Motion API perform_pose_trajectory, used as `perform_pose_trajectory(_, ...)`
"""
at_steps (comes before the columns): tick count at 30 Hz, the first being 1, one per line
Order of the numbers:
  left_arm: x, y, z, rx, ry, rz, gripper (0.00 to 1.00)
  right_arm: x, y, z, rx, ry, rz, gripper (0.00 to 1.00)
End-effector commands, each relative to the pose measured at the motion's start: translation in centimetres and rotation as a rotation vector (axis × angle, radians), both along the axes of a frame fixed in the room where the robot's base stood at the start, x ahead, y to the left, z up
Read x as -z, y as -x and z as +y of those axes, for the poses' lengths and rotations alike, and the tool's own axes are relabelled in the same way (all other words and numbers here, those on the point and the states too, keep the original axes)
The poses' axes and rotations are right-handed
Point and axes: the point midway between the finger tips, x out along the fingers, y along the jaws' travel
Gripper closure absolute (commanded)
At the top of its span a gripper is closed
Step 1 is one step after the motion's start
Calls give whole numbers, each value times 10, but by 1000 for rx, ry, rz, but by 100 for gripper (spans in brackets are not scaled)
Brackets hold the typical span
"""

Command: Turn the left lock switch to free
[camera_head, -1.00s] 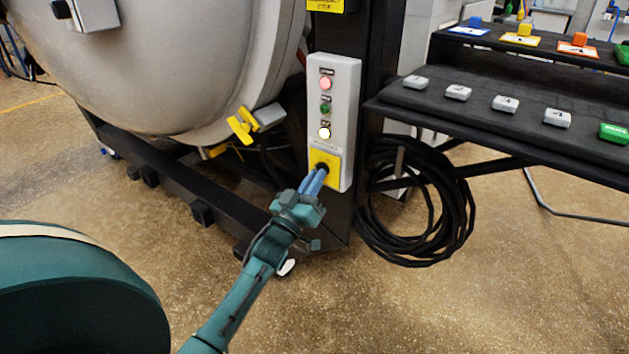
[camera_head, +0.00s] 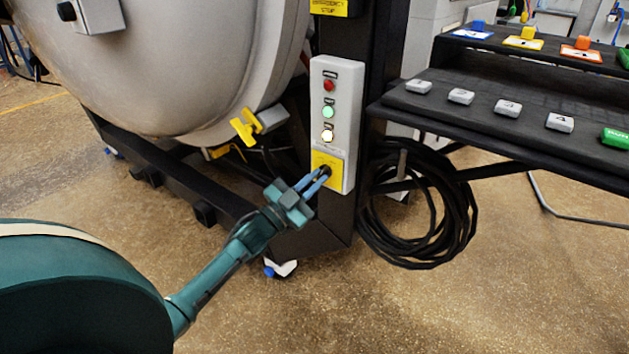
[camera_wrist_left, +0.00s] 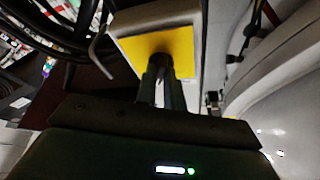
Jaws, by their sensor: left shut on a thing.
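A dark rotary switch (camera_head: 324,171) sits on a yellow plate (camera_head: 335,160) at the bottom of a white control box (camera_head: 345,100). My left gripper (camera_head: 319,181) reaches up to it from the lower left, its blue fingers shut on the switch. In the left wrist view, the fingers (camera_wrist_left: 160,80) meet the dark switch in front of the yellow plate (camera_wrist_left: 180,45). The fingers hide most of the switch, so its marking cannot be read. My right gripper is not in view.
The box carries red (camera_head: 329,85), green (camera_head: 328,112) and white (camera_head: 327,135) lamps; green and white look lit. A yellow handle (camera_head: 246,126) on the vessel is left of it. A cable coil (camera_head: 440,205) and black shelf (camera_head: 490,120) are at right.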

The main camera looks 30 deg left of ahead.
Motion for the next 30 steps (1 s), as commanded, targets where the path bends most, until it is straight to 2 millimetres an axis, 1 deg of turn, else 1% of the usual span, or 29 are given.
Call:
perform_pose_trajectory(6, 1, 0, 1, 0, -56, -2, 100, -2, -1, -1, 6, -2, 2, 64)
perform_pose_trajectory(20, 1, 0, 1, -1, -69, -3, 100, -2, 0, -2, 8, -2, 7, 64)
perform_pose_trajectory(21, 1, 0, 1, -1, -69, -3, 88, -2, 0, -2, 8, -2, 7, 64)
perform_pose_trajectory(28, 0, 0, 1, 0, -67, -4, 70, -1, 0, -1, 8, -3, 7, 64)
perform_pose_trajectory(30, 0, 0, 1, 0, -67, -4, 68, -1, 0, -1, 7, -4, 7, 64)
